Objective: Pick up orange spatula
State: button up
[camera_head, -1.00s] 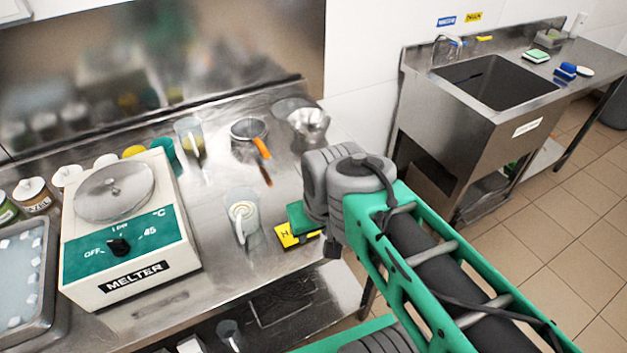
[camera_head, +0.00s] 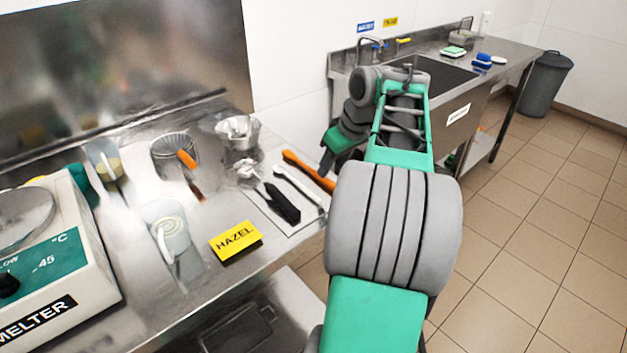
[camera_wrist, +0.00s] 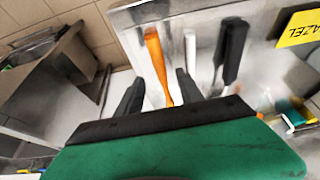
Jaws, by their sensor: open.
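The orange spatula (camera_head: 308,170) lies on a light mat (camera_head: 299,222) at the right end of the steel counter, the rightmost of several utensils. In the wrist view the orange spatula (camera_wrist: 155,55) runs up from between the fingers. My gripper (camera_wrist: 160,78) is open and empty, with one dark finger on each side of the spatula's near end in the picture. Whether it touches the spatula, and its height above it, cannot be told. In the head view my arm hides part of the gripper near the counter's right edge.
A white utensil (camera_head: 298,186) and a black-handled one (camera_head: 283,204) lie beside the spatula. A sink (camera_head: 435,75) is behind.

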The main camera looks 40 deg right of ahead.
aim_at(327, 179)
jog(key=x, duration=0.5)
jog(key=shift+w+f+b, duration=0.1)
jog(key=shift+w+b, duration=0.1)
jog(key=shift+b, duration=0.15)
jog(key=shift+f, duration=0.1)
grip_shut()
dwell(0.3)
